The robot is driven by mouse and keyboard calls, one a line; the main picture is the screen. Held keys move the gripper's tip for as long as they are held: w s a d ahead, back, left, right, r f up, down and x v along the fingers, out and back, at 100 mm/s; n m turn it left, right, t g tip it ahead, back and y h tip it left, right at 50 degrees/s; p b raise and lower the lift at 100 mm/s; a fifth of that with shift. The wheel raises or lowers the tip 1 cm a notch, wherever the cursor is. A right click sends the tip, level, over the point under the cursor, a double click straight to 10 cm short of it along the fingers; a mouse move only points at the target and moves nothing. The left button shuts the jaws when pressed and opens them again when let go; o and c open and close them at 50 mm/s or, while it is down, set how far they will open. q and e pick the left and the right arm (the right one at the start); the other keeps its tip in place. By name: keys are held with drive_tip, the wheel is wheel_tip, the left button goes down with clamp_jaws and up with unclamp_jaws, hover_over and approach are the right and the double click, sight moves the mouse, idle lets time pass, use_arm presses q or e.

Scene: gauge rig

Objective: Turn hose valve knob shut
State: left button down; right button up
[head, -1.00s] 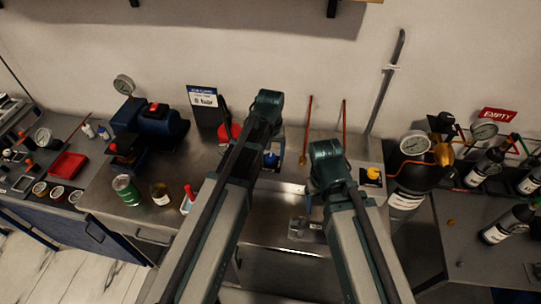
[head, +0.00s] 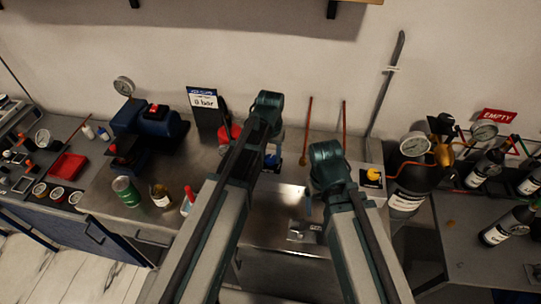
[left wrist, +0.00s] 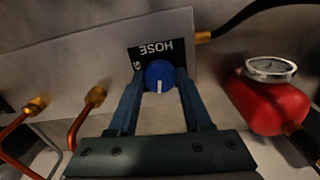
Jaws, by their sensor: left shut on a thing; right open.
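The round blue hose valve knob (left wrist: 160,75) sits on a grey panel under an upside-down HOSE label (left wrist: 155,50) in the left wrist view. Its white pointer line points down in the picture, towards my gripper's base. My left gripper (left wrist: 160,82) has one finger on each side of the knob and is shut on it. In the head view my left gripper (head: 271,160) is at the blue knob, mostly hidden by my own arm. My right gripper (head: 308,202) is open over the bench, with its fingers partly hidden behind my right arm.
A red tank with a gauge (left wrist: 272,100) stands right of the knob, and copper pipes (left wrist: 85,115) run at left. A yellow knob (head: 373,174) is right of my right arm. A green can (head: 126,191) and bottles stand on the bench at left.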

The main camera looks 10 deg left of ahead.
use_arm(q)
drive_tip(key=m, duration=1.1)
drive_tip(key=shift+m, duration=2)
drive_tip(key=shift+c, duration=1.7)
unclamp_jaws()
